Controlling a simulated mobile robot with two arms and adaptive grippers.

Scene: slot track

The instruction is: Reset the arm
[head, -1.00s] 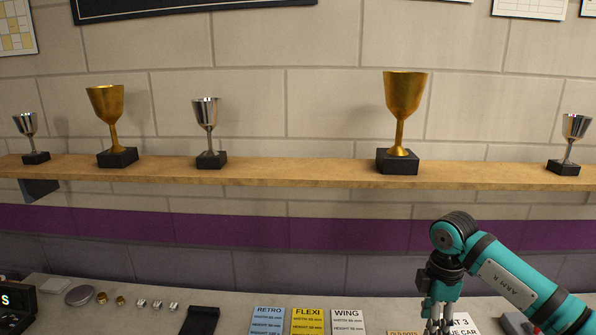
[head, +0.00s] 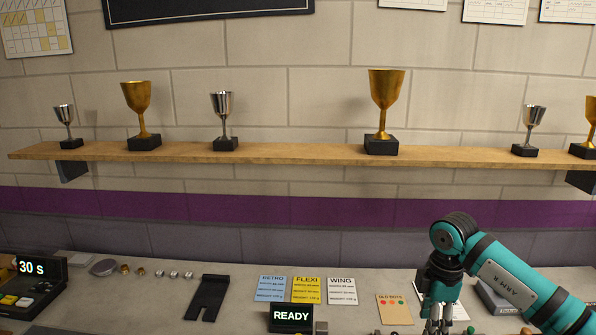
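My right arm, teal with black joints, comes in from the lower right of the head view. Its gripper (head: 437,325) points down over the table, with its fingertips at the bottom edge of the frame. The fingers are small and partly cut off, so I cannot tell whether they are open or shut. My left arm and gripper are not in view.
The grey table (head: 140,310) holds a black display reading READY (head: 291,317), a timer box reading 30 s (head: 35,285), a black forked piece (head: 208,298) and cards for RETRO, FLEXI (head: 306,290) and WING. A wooden shelf (head: 300,154) carries gold and silver trophies.

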